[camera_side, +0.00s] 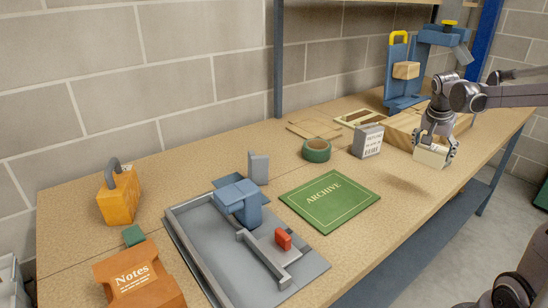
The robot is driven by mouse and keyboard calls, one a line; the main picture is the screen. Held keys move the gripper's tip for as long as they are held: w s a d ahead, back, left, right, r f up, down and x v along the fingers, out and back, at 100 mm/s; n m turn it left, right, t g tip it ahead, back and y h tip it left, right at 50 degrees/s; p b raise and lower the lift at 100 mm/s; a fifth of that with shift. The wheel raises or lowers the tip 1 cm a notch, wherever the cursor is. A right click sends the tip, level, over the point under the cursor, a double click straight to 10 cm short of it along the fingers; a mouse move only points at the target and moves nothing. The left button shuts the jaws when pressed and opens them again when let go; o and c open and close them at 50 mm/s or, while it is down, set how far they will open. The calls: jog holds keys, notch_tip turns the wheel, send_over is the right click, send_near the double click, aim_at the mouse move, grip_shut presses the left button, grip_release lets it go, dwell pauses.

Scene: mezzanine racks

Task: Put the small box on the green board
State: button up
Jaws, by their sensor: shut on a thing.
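The small box (430,156) is pale cream and shows between the fingers of my gripper (437,152) at the right of the side view. My gripper is shut on it, pointing down, and its fingers hide part of the box's sides. A soft shadow on the table to the lower left suggests that the box is held above the surface. The green board (312,215) lies flat near the table's middle, marked "ARCHIVE", with nothing on it. My gripper is to the right of the board and farther back.
A grey lettered box (368,141) and a green tape roll (317,150) stand behind the board. A grey tray with a blue fixture (240,195) is at its left. An orange padlock (119,195) and a "Notes" box (138,280) are far left. A blue stand (397,75) is behind my gripper.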

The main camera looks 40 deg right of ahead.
jog(key=w+a+n+t+y, duration=0.1)
jog(key=w+a+n, duration=0.3)
jog(key=a, duration=0.4)
jog(key=w+a+n+t, duration=0.2)
jog(key=w+a+n, duration=0.15)
jog(key=a, duration=0.45)
send_over(330, 193)
jog(key=s, duration=0.2)
jog(key=f, duration=0.4)
jog(key=a+f, duration=0.1)
jog(key=f, duration=0.1)
jog(key=shift+w, duration=0.2)
jog(key=shift+w+a+f, duration=0.15)
jog(key=shift+f, duration=1.95)
jog(key=shift+f, duration=0.15)
jog(key=o, duration=1.1)
jog(key=shift+o, duration=0.2)
